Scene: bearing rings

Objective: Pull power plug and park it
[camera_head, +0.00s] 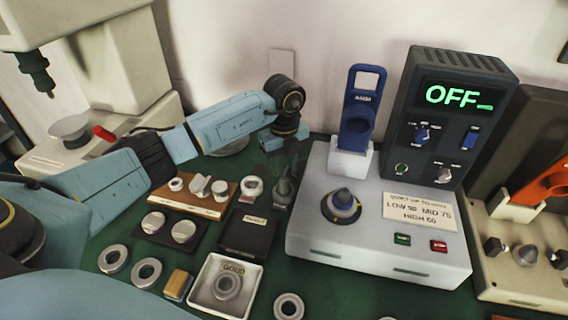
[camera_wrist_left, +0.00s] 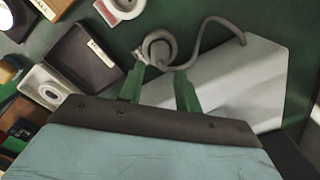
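The grey power plug (camera_head: 284,188) stands on the green bench, just left of the white heater unit (camera_head: 330,228). In the left wrist view the plug (camera_wrist_left: 160,47) looks round from above, and its grey cable (camera_wrist_left: 215,22) curves to the right toward the unit. My left gripper (camera_head: 287,160) points down above the plug. In the left wrist view the green fingers (camera_wrist_left: 160,75) are apart, with the plug just beyond their tips; I cannot tell whether they touch it. A white round holder (camera_head: 252,188) sits left of the plug. My right gripper is not in view.
The control box (camera_head: 456,110) reads OFF. A blue tool (camera_head: 358,110) stands upright on the unit. A dark box (camera_head: 248,232), a white tray (camera_head: 205,300) with a ring, and several loose rings lie left and in front. A microscope-like machine (camera_head: 100,70) stands back left.

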